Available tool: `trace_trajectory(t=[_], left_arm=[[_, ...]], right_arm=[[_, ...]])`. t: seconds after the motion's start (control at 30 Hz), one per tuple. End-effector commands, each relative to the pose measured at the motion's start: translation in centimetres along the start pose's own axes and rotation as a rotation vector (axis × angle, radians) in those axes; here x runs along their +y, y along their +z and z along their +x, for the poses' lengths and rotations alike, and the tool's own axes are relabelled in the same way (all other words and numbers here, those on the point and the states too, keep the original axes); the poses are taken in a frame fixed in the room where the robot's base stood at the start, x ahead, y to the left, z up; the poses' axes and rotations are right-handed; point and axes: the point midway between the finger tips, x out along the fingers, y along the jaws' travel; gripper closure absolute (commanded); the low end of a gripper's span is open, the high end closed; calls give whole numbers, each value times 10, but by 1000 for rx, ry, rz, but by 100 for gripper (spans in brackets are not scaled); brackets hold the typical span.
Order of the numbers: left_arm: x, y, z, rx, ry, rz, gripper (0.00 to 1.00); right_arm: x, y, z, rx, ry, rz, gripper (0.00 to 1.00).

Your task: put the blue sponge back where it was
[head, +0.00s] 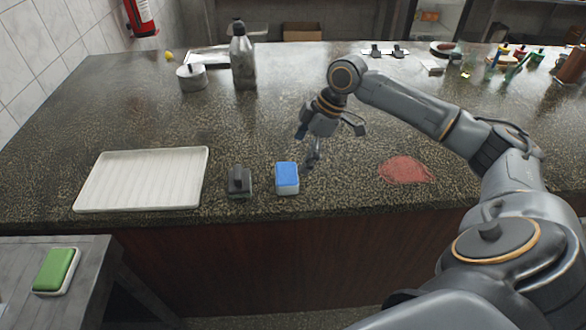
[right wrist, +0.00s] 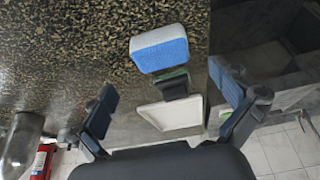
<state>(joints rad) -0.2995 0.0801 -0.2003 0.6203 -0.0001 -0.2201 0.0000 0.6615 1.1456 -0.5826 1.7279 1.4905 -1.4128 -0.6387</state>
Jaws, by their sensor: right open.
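The blue sponge (head: 287,176), blue on one face with a whitish layer, sits on the speckled dark counter near its front edge. In the right wrist view the sponge (right wrist: 160,48) shows just beyond the space between the fingers. My right gripper (head: 332,142) is open and empty, close behind and to the right of the sponge, above the counter. Its two fingers stand apart in the right wrist view (right wrist: 166,90). The sponge's former place is not marked in the frames. My left gripper is not in view.
A dark block with a handle (head: 239,182) stands just left of the sponge, then a white ribbed tray (head: 140,180). A red patch (head: 405,170) lies to the right. A green sponge (head: 55,268) sits on a side table. A bottle (head: 243,58) and pot (head: 191,77) stand behind.

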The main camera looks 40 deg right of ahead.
Motion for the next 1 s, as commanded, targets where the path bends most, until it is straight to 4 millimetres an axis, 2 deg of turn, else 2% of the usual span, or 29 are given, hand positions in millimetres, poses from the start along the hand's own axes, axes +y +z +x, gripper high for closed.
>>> trace_trajectory(t=[0.1,0.3,1.0], left_arm=[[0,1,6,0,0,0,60],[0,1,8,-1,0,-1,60],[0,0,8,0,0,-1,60]], right_arm=[[0,1,-20,0,2,0,0],[0,0,-41,0,0,1,0],[0,0,-43,0,-1,1,0]])
